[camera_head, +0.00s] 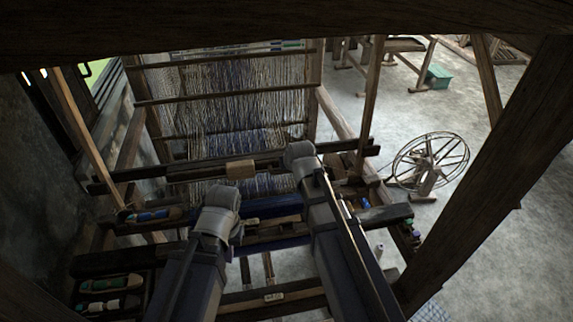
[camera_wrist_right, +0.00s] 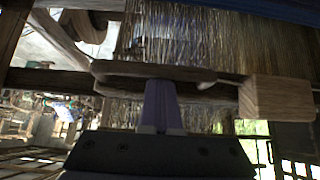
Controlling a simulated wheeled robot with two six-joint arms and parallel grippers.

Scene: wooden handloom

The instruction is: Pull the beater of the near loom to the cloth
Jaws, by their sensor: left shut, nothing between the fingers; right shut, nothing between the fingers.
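The beater of the near loom is a dark wooden crossbar (camera_head: 205,172) across the pale warp threads, with a lighter block (camera_head: 240,170) at its middle. The dark blue cloth (camera_head: 272,207) lies on the near side of it. My right gripper (camera_head: 298,148) is shut at the bar, right of the block. In the right wrist view its shut fingers (camera_wrist_right: 160,100) reach up to a rounded wooden piece (camera_wrist_right: 150,71) beside the block (camera_wrist_right: 278,97); I cannot tell whether they touch. My left gripper (camera_head: 222,190) is shut and empty, just on the near side of the bar.
Thick dark frame posts stand at the right (camera_head: 500,170), and a beam crosses the top. Shuttles (camera_head: 110,284) lie in a tray at lower left. A spoked wheel (camera_head: 430,162) and a green box (camera_head: 438,76) stand on the open grey floor at right.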

